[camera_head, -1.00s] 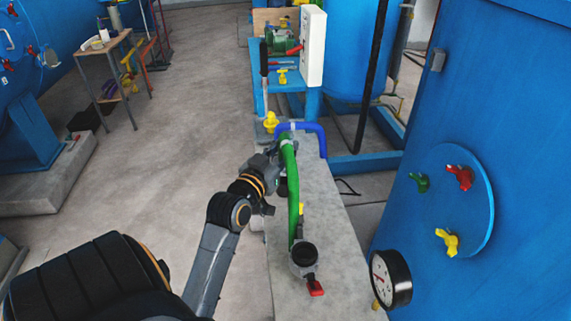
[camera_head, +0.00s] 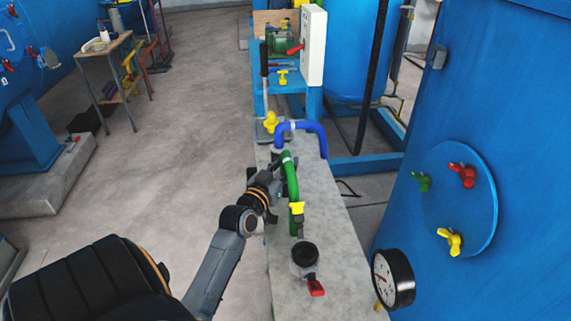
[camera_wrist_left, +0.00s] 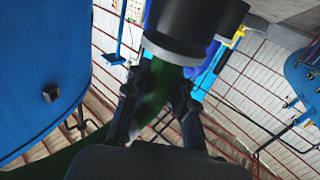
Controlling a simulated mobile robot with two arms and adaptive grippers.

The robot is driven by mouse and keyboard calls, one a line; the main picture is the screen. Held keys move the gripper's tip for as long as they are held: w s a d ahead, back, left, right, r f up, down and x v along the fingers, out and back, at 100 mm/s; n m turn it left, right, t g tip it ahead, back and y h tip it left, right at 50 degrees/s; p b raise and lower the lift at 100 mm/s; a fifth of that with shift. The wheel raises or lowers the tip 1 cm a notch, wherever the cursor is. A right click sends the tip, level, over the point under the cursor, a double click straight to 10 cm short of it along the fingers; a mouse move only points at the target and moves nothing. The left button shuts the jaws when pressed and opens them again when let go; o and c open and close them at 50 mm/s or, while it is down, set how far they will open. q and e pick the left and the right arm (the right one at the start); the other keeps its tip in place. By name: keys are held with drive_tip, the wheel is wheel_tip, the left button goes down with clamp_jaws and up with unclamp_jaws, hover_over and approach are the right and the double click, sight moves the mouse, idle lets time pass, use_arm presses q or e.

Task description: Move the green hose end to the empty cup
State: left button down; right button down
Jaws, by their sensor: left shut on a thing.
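In the head view the green hose (camera_head: 292,184) stands along the grey ledge, with a yellow handle (camera_head: 297,207) at its lower part. My left gripper (camera_head: 283,164) is at the hose's upper part, shut on it. In the left wrist view my fingers (camera_wrist_left: 155,108) close around the green hose (camera_wrist_left: 154,89), just beside a thick black and grey cylinder (camera_wrist_left: 190,24). An open dark cup (camera_head: 305,253) with a red handle (camera_head: 316,288) stands nearer on the ledge, empty and apart from the hose. My right gripper is out of view.
The blue hose (camera_head: 302,126) arches behind the green one. A pressure gauge (camera_head: 392,279) and a large blue tank (camera_head: 455,110) stand at the right. The grey ledge (camera_head: 338,230) has bare room right of the cup.

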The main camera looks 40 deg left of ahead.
use_arm(q)
drive_tip(key=shift+s+d+f+b, duration=0.15)
drive_tip(key=shift+f+b, duration=0.15)
drive_tip(key=shift+f, duration=0.3)
drive_tip(key=c, duration=1.1)
unclamp_jaws()
drive_tip(key=shift+f, duration=0.3)
drive_tip(key=shift+r, duration=0.1)
drive_tip(key=shift+r+p, duration=0.3)
drive_tip(key=shift+r, duration=0.05)
drive_tip(key=shift+s+d+f, duration=0.1)
drive_tip(key=shift+s, duration=0.1)
drive_tip(key=v, duration=0.9)
drive_tip(key=shift+s+r+b, duration=0.35)
drive_tip(key=shift+r, duration=0.05)
drive_tip(key=shift+s+d+r, duration=0.2)
drive_tip(key=shift+s, duration=0.55)
